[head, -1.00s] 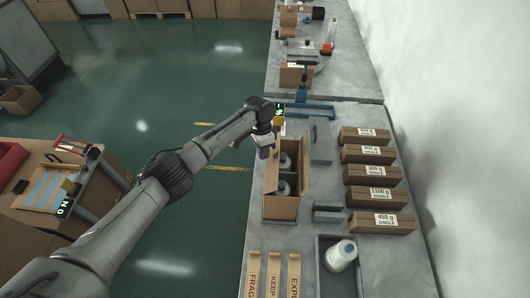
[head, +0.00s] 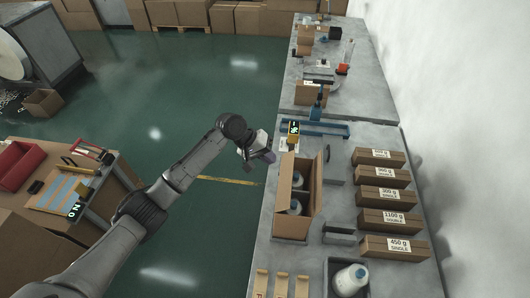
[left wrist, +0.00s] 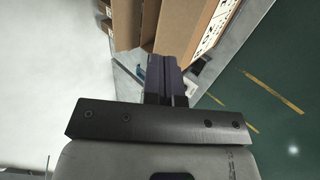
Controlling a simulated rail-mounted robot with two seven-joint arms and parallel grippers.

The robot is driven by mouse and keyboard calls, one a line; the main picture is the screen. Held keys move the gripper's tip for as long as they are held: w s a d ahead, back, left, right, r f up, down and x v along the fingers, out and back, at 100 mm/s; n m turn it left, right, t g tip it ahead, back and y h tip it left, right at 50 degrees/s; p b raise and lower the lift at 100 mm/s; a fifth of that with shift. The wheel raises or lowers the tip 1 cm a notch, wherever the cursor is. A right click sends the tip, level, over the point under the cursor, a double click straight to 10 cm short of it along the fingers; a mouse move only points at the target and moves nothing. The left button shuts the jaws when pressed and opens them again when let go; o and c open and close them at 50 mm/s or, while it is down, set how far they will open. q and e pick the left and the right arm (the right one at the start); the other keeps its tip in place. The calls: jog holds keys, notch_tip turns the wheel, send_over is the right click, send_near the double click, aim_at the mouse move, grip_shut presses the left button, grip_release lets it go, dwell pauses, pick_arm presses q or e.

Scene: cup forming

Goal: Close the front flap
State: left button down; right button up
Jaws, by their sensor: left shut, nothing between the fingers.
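An open brown carton (head: 292,228) stands on the grey bench, with white cone-shaped spools (head: 296,207) inside. Its long left flap (head: 285,183) and right flap (head: 319,184) stand up. At the near end I cannot tell a front flap from the end wall. My left gripper (head: 268,157) is shut and empty, just left of the carton's far left corner, apart from it as far as I can see. In the left wrist view, its dark fingers (left wrist: 166,80) are together, with brown cardboard (left wrist: 182,28) beyond them. My right gripper is out of view.
Several labelled flat cartons (head: 387,222) line the right of the bench. A grey tray (head: 333,284) with a white spool (head: 350,279) and tape strips (head: 281,286) lie nearer. A blue fixture (head: 318,127) stands beyond the carton.

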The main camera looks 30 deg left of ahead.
aim_at(292, 176)
pick_arm(q)
jog(key=p+x, duration=0.1)
jog(key=x, duration=0.7)
jog(key=shift+d, duration=0.1)
jog(key=shift+w+d+f, duration=0.2)
jog(key=shift+d+f, duration=0.15)
jog(key=shift+f, duration=0.2)
